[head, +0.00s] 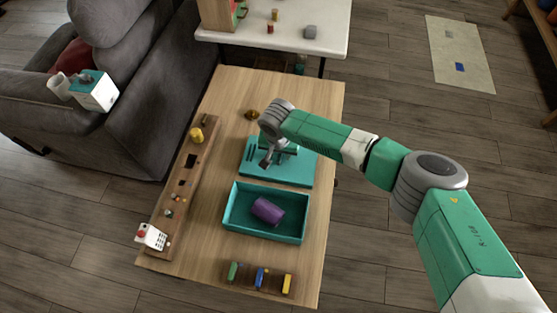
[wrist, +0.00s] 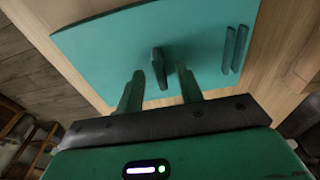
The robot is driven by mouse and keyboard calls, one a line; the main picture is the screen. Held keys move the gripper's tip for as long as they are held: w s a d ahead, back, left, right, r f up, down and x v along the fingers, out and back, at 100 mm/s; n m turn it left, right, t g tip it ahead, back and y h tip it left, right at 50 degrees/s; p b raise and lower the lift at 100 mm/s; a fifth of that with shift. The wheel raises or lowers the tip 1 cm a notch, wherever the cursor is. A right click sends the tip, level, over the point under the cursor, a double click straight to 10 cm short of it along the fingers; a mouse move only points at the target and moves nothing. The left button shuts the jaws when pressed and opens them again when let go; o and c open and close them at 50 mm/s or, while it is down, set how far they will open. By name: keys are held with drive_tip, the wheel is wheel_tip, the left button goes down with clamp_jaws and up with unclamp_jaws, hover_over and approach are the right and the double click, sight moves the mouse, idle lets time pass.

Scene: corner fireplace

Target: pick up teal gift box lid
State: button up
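The teal gift box lid (head: 296,175) lies flat on the wooden table, just behind the open teal box (head: 297,237). In the wrist view the lid (wrist: 100,50) fills much of the picture, with a dark upright handle (wrist: 158,66) and two dark teal strips (wrist: 236,50) on it. My gripper (head: 268,160) is over the lid. In the wrist view my gripper (wrist: 160,76) is open, its two fingers on either side of the handle. A gap shows between the handle and each finger. I cannot tell how deep the fingertips reach.
The box holds a purple cylinder (head: 267,210). A wooden tray (head: 259,278) with several coloured pieces lies in front. A long dark board (head: 177,200) with small items runs along the left. A grey sofa (head: 140,110) stands at left, a white table (head: 325,40) behind.

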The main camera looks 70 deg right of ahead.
clamp_jaws()
drive_tip(key=shift+r, duration=0.1)
